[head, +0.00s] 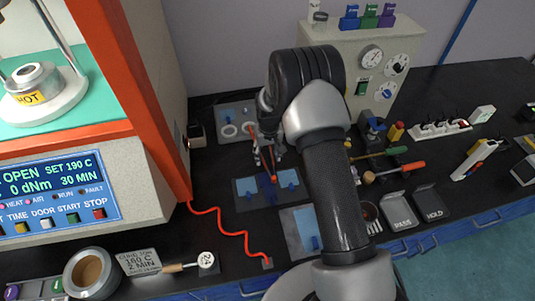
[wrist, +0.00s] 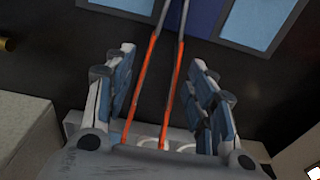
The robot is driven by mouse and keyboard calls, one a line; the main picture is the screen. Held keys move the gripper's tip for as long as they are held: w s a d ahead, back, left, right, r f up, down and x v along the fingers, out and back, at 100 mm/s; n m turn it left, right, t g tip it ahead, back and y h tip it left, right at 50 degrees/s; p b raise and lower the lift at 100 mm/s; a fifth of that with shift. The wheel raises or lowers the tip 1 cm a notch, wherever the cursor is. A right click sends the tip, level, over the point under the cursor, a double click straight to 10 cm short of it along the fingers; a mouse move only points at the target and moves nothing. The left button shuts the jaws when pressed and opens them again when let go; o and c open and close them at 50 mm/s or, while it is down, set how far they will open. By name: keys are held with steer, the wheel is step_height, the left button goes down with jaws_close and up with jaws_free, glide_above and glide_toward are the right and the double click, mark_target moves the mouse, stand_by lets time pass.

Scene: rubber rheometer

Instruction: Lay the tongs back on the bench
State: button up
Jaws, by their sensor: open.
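The tongs have two long orange handles (wrist: 171,95) and grey metal arms that run out of the top of the wrist view. My gripper (wrist: 162,62) is open, with one finger on each side of the handles and a gap on both sides. In the head view my gripper (head: 268,157) points down at the bench (head: 225,225), just behind a dark blue mat with light blue sheets. A short orange part of the tongs (head: 273,179) shows below the fingers there; my arm hides much of the rest. I cannot tell whether the tongs lie flat on the bench.
The orange-framed rheometer (head: 125,100) stands close on the left, with a red hose (head: 232,232) on the bench. A grey plate with rings (head: 228,128) lies behind my gripper. A beige dial box (head: 370,70), screwdrivers (head: 400,172) and PASS and HOLD trays (head: 400,212) are on the right.

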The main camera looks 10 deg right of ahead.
steer(key=s+r+p, duration=0.2)
steer(key=s+r, duration=0.1)
steer(key=r, duration=0.9)
steer(key=s+r+p, duration=0.2)
steer(key=r, duration=1)
steer(key=s+r+t, duration=0.2)
steer(key=s+r, duration=0.8)
steer(key=r, duration=0.1)
steer(key=s+r+t, duration=0.1)
steer(key=s+r, duration=0.2)
steer(key=s, duration=1.6)
steer(key=shift+s+d+r+t, duration=0.15)
steer(key=shift+s+t, duration=0.25)
